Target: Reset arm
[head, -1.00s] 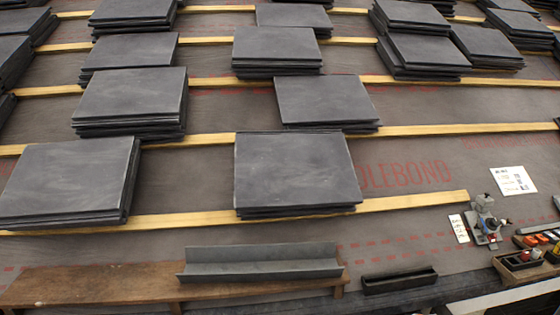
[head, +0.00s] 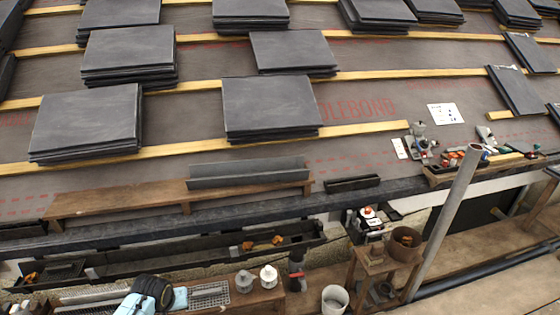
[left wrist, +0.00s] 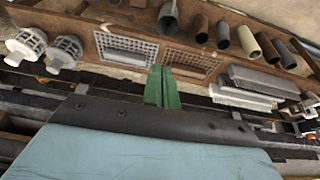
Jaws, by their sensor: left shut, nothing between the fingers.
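My left gripper (left wrist: 163,86) shows in the left wrist view as green fingers, closed together with nothing between them. It points over a brown board that carries pipe pieces and vents, and it looks apart from them. In the head view, light blue and black parts of my left arm show at the bottom left edge, low over the bench; the fingers cannot be made out there. My right gripper is in neither view.
Slate stacks (head: 86,122) lie on the battened roof. A wooden plank (head: 120,195) with a grey channel (head: 249,173) runs along the eave above a gutter.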

